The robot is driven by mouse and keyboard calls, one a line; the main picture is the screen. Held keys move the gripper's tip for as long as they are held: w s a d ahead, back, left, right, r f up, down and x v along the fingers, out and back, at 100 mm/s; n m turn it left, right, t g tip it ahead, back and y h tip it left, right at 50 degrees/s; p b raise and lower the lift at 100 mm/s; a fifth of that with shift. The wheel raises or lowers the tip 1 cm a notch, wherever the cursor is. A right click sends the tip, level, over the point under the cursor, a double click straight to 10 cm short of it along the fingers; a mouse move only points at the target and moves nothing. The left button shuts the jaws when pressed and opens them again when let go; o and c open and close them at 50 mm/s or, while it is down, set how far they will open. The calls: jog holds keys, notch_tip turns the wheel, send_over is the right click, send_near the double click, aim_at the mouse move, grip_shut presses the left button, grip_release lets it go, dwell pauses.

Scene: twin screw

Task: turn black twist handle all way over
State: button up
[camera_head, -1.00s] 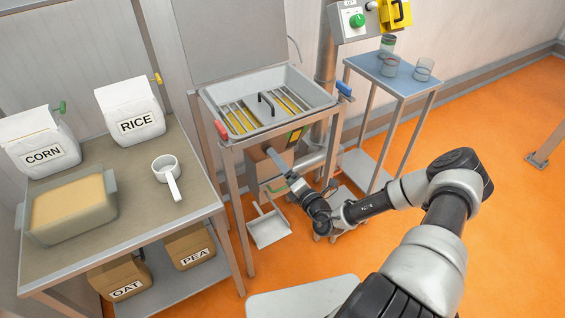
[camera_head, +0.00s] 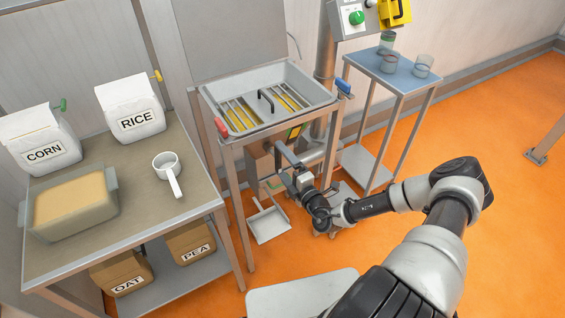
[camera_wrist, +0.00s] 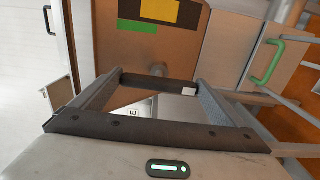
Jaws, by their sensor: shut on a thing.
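The black twist handle (camera_wrist: 158,85) shows in the wrist view as a dark bar across the space between my fingertips, in front of a brown housing (camera_wrist: 185,48). My gripper (camera_wrist: 157,88) is shut on the handle, with one finger at each end of the bar. In the head view my gripper (camera_head: 284,154) reaches under the hopper (camera_head: 318,92), at the front of the brown housing. The handle is too small there to tell apart from my fingers.
A table (camera_head: 140,192) with bags, a tub and a scoop stands left. A blue-topped stand (camera_head: 400,73) with cups is at right. A metal dustpan-like tray (camera_head: 268,226) is below the hopper. Hopper legs stand close to my gripper.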

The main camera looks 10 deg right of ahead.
jog(key=shift+a, duration=0.1)
jog(key=o, duration=0.7)
jog(key=shift+o, duration=0.2)
jog(key=shift+s, duration=0.15)
jog(key=v, duration=1.7)
jog(key=shift+s, duration=0.1)
